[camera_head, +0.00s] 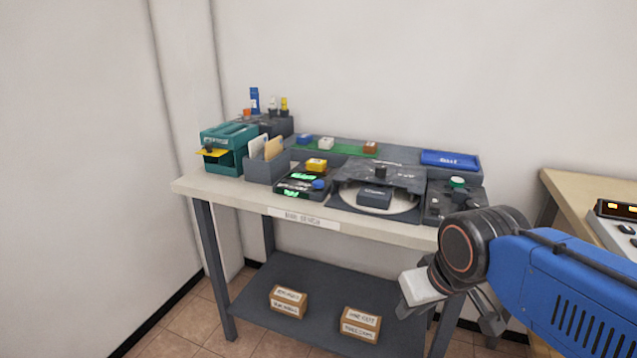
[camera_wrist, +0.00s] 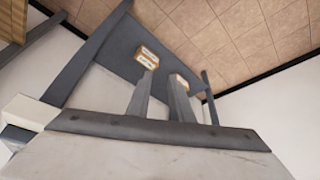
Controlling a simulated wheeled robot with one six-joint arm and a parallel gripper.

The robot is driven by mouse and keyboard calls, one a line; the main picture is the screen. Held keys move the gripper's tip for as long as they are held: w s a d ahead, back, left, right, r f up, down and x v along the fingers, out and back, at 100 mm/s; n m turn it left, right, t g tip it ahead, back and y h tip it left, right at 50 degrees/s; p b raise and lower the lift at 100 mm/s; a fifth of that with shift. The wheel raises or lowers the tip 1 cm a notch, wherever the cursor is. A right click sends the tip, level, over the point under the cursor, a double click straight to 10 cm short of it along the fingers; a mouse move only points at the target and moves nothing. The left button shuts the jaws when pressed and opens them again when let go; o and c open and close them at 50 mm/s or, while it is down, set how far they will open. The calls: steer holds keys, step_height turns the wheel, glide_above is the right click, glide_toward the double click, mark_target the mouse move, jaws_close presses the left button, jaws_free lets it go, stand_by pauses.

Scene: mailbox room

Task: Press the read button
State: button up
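On the workbench (camera_head: 232,190), a small dark device (camera_head: 300,183) has green lit displays, a blue round button (camera_head: 319,184) and a yellow block (camera_head: 316,165) at its back. A dark box (camera_head: 440,202) at the bench's right end has a green round button (camera_head: 457,183). I cannot read which button is the read button. My gripper (camera_wrist: 160,88) is empty, its two fingers apart. In the head view my arm's end hangs in front of the bench's right end, below the top and clear of both buttons.
A round plate (camera_head: 408,215) under a dark cover stands mid-bench. A teal machine (camera_head: 226,150) and a letter holder (camera_head: 266,170) stand left, a blue tray (camera_head: 451,159) back right. Boxes (camera_head: 288,301) lie on the lower shelf (camera_head: 325,330). Another table (camera_head: 575,190) stands right.

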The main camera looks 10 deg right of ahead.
jaws_close()
stand_by(1.0)
stand_by(0.4)
